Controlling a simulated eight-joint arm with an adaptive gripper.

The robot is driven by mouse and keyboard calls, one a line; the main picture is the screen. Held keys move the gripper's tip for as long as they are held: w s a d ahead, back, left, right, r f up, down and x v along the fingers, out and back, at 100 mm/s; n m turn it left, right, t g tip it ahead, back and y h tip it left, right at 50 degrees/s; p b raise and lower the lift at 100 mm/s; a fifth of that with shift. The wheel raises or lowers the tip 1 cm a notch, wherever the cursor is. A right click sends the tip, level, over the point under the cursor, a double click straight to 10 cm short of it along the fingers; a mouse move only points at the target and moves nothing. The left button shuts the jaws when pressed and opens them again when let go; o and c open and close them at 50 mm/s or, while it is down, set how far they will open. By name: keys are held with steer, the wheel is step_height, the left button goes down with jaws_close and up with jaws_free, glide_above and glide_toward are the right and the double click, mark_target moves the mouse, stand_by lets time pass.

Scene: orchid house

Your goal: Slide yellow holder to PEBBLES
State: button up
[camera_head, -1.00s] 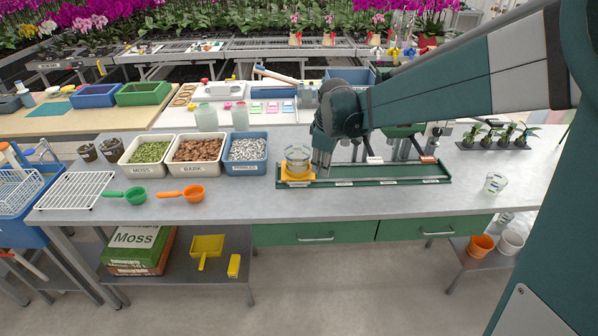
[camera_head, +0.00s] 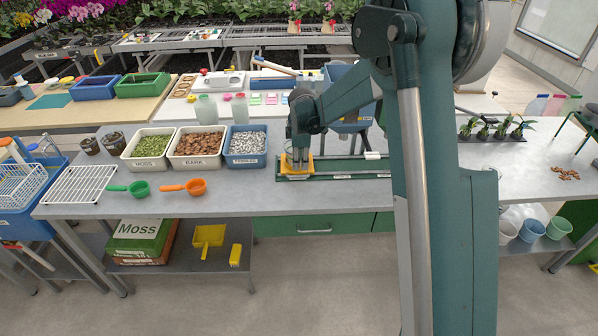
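The yellow holder (camera_head: 296,172) sits at the left end of the green rail (camera_head: 347,168), with a clear glass (camera_head: 287,159) on it. My gripper (camera_head: 299,164) points down at the holder, over or beside the glass. The fingertips are small and overlap the glass, so I cannot tell whether they are open or shut, or touching. The rail's front carries small pale labels, too small to read. The blue bin of pebbles (camera_head: 246,161), labelled PEBBLES, stands just left of the rail. My arm hides the rail's right part.
Left of the pebbles stand the BARK bin (camera_head: 197,163) and MOSS bin (camera_head: 148,164). An orange scoop (camera_head: 196,187), a green scoop (camera_head: 139,188) and a white rack (camera_head: 78,186) lie on the grey table. The tabletop in front of the rail is clear.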

mark_target(299, 176)
steer(key=shift+w+a+f, duration=0.15)
steer(key=shift+w+f, duration=0.05)
steer(key=shift+f, duration=0.15)
steer(key=shift+f, duration=0.15)
steer(key=shift+w+f, duration=0.25)
steer(key=shift+f, duration=1)
steer(key=shift+w+f, duration=0.25)
steer(key=shift+f, duration=0.95)
steer(key=shift+w+f, duration=0.25)
steer(key=shift+f, duration=1)
jaws_close()
